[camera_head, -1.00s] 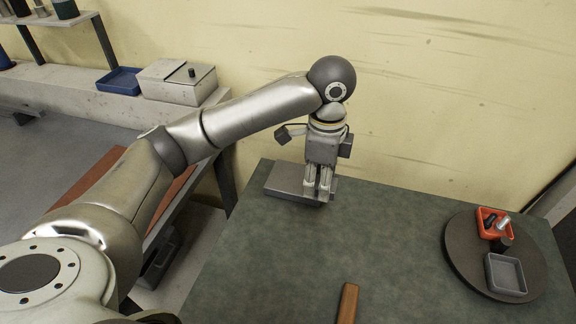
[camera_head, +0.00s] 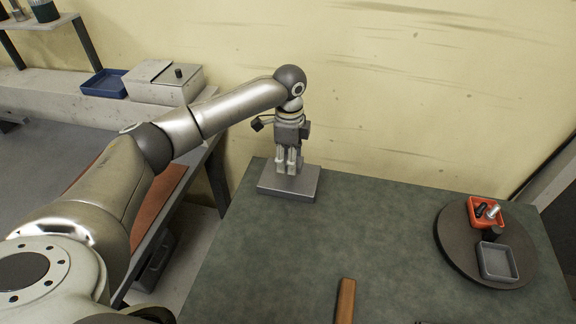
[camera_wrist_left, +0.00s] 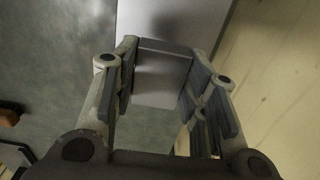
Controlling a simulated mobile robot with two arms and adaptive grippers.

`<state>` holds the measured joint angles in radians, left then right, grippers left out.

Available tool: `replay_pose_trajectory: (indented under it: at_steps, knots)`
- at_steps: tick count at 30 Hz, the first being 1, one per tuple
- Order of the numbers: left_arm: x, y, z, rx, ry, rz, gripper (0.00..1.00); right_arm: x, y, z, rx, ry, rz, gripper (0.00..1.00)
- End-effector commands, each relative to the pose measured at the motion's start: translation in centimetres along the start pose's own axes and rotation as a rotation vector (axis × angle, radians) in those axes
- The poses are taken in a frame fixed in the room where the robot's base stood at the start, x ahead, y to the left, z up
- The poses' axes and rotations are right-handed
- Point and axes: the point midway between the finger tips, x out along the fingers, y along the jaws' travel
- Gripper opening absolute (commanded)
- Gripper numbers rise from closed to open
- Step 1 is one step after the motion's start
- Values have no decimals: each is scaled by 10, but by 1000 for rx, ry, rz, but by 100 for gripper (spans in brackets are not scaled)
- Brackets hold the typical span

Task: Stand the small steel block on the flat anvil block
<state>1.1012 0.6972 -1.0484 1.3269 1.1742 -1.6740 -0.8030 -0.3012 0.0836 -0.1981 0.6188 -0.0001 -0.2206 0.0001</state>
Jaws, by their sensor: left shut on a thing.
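The flat anvil block (camera_head: 302,187) is a grey slab lying at the far left corner of the green bench top. My left gripper (camera_head: 288,170) points down over its middle. In the left wrist view the gripper (camera_wrist_left: 158,85) is shut on the small steel block (camera_wrist_left: 160,75), a plain grey block between the two fingers. The anvil's smooth grey surface (camera_wrist_left: 172,18) shows behind it. The head view hides most of the small block behind the fingers, and I cannot tell whether it touches the anvil. My right gripper is not in view.
A dark round turntable (camera_head: 455,250) at the right carries a red tray (camera_head: 475,222) with small parts and a grey tray (camera_head: 498,262). A brown wooden bar (camera_head: 346,300) lies at the front. The wall stands close behind the anvil. The bench middle is clear.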

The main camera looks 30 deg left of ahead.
Motion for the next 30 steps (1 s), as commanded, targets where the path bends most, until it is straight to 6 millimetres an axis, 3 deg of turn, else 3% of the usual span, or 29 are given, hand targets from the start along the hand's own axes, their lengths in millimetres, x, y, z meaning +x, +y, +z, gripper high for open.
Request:
replay_pose_trajectory:
  at_steps: [11, 22, 23, 27, 30]
  knots:
    - [35, -6, 4, 1, 0, -1, 0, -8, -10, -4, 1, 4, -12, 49]
    - [40, -6, 3, 1, 1, -2, 0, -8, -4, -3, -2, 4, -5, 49]
    - [42, -5, 4, 1, -1, 0, 41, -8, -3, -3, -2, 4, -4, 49]
    - [41, -5, 4, 1, -1, 0, 59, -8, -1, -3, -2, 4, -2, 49]
    - [41, -5, 4, 1, -1, 0, 61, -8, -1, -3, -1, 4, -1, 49]
